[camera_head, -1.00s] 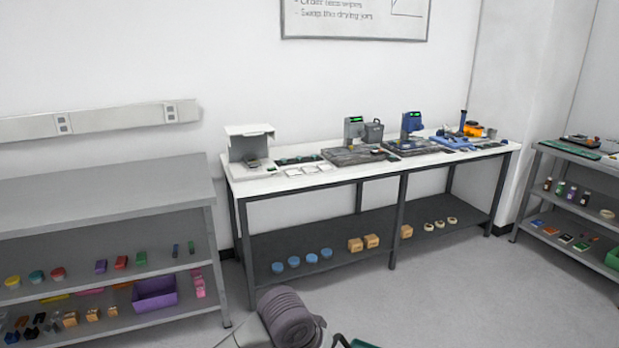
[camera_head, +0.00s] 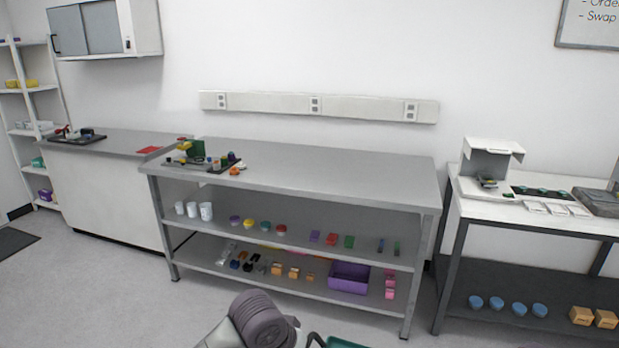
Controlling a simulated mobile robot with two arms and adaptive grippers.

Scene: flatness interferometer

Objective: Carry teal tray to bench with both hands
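A small part of the teal tray (camera_head: 343,343) shows at the bottom edge, right of centre. A dark bar like a handle stands at its left end. Most of the tray is cut off below the picture. A grey ribbed link of my arm (camera_head: 262,322) shows left of it. Neither gripper is in view, so their hold on the tray cannot be seen. A grey bench (camera_head: 330,170) with two shelves below stands ahead, and a white-topped bench (camera_head: 540,222) stands to its right.
The grey bench top is mostly bare, with a cluttered dark tray (camera_head: 205,162) at its left end. A purple bin (camera_head: 349,278) is on its lowest shelf. A lower counter (camera_head: 110,146) stands left. Open floor (camera_head: 80,290) lies at front left.

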